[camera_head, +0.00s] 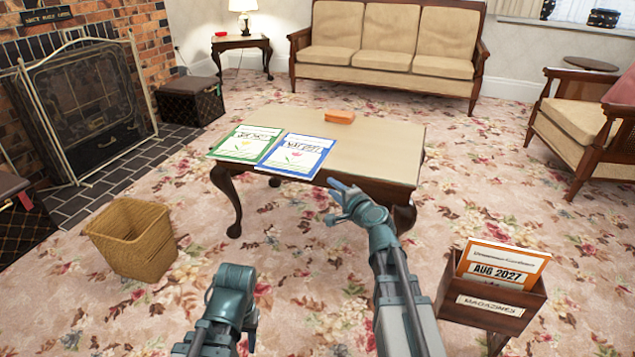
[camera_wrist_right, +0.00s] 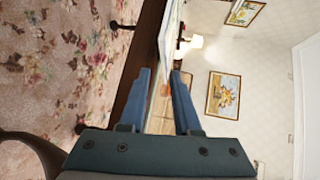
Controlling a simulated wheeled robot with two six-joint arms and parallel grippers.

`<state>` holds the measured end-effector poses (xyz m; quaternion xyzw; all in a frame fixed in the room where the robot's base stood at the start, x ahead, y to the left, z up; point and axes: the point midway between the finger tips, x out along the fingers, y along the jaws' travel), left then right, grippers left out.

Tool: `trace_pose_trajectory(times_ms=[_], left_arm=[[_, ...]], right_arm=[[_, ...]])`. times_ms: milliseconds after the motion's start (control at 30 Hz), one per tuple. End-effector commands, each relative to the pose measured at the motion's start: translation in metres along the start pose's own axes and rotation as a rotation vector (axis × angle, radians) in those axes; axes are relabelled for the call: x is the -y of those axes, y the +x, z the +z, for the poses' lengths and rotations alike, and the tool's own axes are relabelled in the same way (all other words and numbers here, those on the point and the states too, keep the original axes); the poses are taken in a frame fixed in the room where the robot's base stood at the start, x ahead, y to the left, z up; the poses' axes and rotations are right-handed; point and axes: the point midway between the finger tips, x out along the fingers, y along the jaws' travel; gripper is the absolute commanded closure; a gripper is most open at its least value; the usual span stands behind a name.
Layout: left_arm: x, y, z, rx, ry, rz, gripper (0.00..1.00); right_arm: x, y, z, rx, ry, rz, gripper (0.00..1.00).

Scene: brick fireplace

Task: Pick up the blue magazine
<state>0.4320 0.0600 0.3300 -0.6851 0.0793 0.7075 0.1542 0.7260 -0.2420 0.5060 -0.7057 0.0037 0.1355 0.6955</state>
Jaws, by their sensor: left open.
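The blue-bordered magazine (camera_head: 296,155) lies flat on the wooden table (camera_head: 385,150), its near end at the table's front edge. A green-bordered magazine (camera_head: 243,143) lies against its left side. My right gripper (camera_head: 335,201) is open and empty, just in front of the table and to the right of the blue magazine's near corner. In the right wrist view its two fingers (camera_wrist_right: 163,88) are apart, with the table edge and a pale magazine sheet (camera_wrist_right: 168,38) beyond them. My left gripper (camera_head: 238,298) is low at the bottom, away from the table; its fingertips are not clearly shown.
An orange object (camera_head: 340,117) sits at the table's back. A wicker basket (camera_head: 134,238) stands at the left. A wooden magazine rack (camera_head: 490,298) holding an orange "AUG 2027" magazine (camera_head: 502,268) stands at the lower right. A sofa (camera_head: 390,45) is behind; carpet in front of the table is clear.

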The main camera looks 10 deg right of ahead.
Motion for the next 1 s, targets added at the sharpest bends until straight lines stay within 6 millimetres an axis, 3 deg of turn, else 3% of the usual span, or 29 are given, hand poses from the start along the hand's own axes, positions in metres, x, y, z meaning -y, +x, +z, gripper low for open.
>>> trace_pose_trajectory(times_ms=[367,800,1000], left_arm=[[0.000,0.004,0.000,0.000,0.000,0.000,0.54],[-0.002,0.016,-0.001,0.000,0.000,0.000,0.54],[-0.002,0.019,-0.001,0.000,0.000,0.000,0.54]], right_arm=[[-0.001,0.021,0.000,0.003,-0.005,0.002,0.69],[-0.001,0.081,0.001,0.004,-0.005,0.002,0.69],[-0.001,0.098,0.001,0.004,-0.005,0.002,0.69]])
